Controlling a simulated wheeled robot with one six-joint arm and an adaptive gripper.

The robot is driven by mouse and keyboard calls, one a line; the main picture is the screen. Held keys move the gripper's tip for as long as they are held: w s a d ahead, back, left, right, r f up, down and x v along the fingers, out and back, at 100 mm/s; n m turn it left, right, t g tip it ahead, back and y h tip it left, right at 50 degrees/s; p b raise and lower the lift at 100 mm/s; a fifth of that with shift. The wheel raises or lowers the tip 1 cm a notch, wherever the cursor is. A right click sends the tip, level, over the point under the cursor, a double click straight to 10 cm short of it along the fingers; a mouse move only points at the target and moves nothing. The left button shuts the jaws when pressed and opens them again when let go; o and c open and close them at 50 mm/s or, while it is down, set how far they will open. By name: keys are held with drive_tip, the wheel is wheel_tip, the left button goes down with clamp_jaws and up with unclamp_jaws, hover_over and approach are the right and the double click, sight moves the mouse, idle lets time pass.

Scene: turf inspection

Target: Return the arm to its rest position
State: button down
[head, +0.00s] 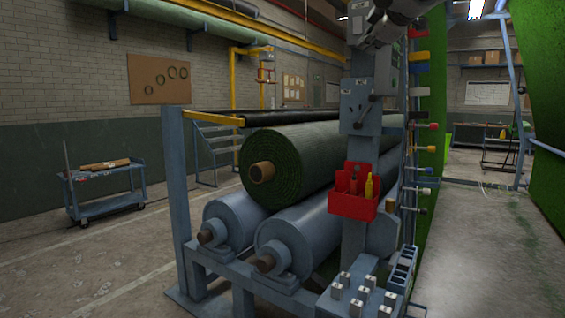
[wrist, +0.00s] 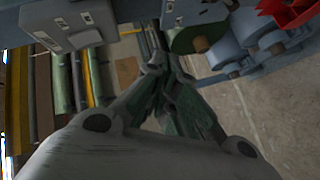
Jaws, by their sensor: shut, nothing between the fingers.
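My gripper (wrist: 164,62) points up the wrist view, its two grey-green fingers closed together at the tips with nothing between them. It hangs free and touches nothing that I can see. A grey part of my arm shows at the top of the head view, in front of the machine's upright post; the fingers cannot be made out there. The wrist view looks across a grey control box (wrist: 72,22) and the red bin (wrist: 290,12) at a tilted angle.
A rolled turf (head: 300,160) rests on blue-grey rollers (head: 295,235) in a frame. A red tool bin (head: 352,205) hangs on the post above small metal blocks (head: 362,292). Green turf (head: 545,130) hangs at right. A cart (head: 105,190) stands left; floor between is clear.

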drive_tip(key=s+d+f+m+g+h, duration=0.1)
drive_tip(key=s+d+f+m+g, duration=0.2)
drive_tip(key=f, duration=0.5)
drive_tip(key=s+d+f+m+g, duration=0.1)
drive_tip(key=s+f+m+g, duration=0.15)
drive_tip(key=s+f, duration=0.5)
drive_tip(key=s+d+f+m+g+h, duration=0.1)
drive_tip(key=s+d+f+m+g, duration=0.15)
drive_tip(key=f, duration=0.75)
drive_tip(key=s+d+f+m+g, duration=0.1)
drive_tip(key=s+d+f+m, duration=0.1)
drive_tip(key=s+f, duration=0.5)
drive_tip(key=s+d+f+m+g, duration=0.1)
drive_tip(key=s+d+f+m, duration=0.2)
drive_tip(key=s+f, duration=0.5)
drive_tip(key=s+m, duration=0.1)
drive_tip(key=s, duration=0.5)
drive_tip(key=shift+d+m+g, duration=0.2)
drive_tip(key=shift+m+g, duration=0.1)
drive_tip(key=shift+d, duration=0.1)
